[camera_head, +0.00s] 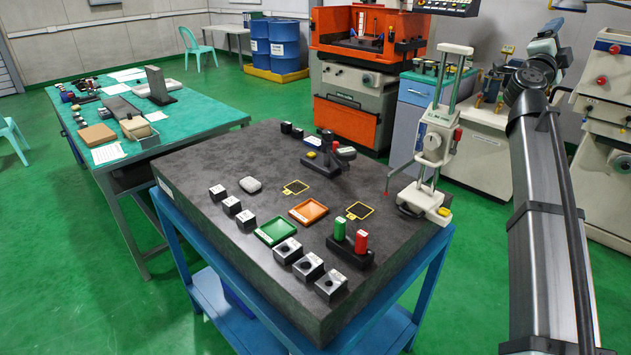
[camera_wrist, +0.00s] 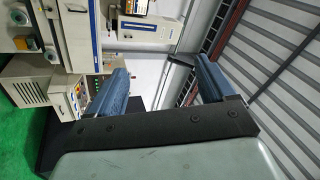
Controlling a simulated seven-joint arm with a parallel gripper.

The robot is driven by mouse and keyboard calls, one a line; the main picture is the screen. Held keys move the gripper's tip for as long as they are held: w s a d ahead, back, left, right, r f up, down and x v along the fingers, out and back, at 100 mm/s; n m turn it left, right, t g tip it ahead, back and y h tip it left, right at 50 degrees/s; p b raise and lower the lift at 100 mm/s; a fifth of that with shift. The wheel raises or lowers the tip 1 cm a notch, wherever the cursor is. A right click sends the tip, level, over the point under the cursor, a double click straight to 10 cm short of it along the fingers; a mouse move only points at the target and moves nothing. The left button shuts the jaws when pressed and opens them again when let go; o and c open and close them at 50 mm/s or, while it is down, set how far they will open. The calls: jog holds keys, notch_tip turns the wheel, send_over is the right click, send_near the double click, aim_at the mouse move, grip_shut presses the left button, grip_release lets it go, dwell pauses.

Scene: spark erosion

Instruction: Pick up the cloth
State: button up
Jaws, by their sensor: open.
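A small pale grey-white pad with rounded edges (camera_head: 250,184), which looks like the folded cloth, lies flat on the dark granite surface plate (camera_head: 205,165), left of its middle. Nothing touches it in the head view. My gripper (camera_wrist: 161,67) shows in the wrist view with its two blue-grey fingers wide apart and nothing between them. It faces machines and the ceiling, and the cloth is not in that view. In the head view my arm rises at the right edge, well away from the cloth; its fingers cannot be made out there.
Beside the cloth are black-and-silver blocks (camera_head: 231,205). Green (camera_head: 262,237) and orange (camera_head: 296,217) trays, a rack with green and red pieces (camera_head: 350,245) and a tall height gauge (camera_head: 433,140) also stand on the plate. Bare plate lies behind the cloth. A green-topped table (camera_head: 195,107) stands behind left.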

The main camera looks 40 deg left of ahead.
jog(key=s+a+r+n+y, duration=0.25)
jog(key=s+a+r, duration=0.2)
jog(key=a, duration=0.35)
jog(key=s+a+r+n+y, duration=0.25)
jog(key=a+r+y, duration=0.2)
jog(key=a, duration=0.25)
jog(key=s+a+f+n+g+y, duration=0.1)
jog(key=s+a+n+g+y, duration=0.3)
jog(key=a, duration=0.5)
jog(key=s+a+f+n+g+y, duration=0.1)
jog(key=s+a+n+g+y, duration=0.15)
jog(key=a+n+y, duration=0.45)
jog(key=n+g+h, duration=1.2)
jog(key=n+g, duration=0.4)
send_over(250, 181)
jog(key=d, duration=0.5)
notch_tip(250, 181, down, 38)
jog(key=f, duration=0.1)
jog(key=x, duration=1.2)
jog(key=shift+w+d+f, duration=0.15)
jog(key=shift+d+f, duration=0.05)
jog(key=shift+f, duration=0.05)
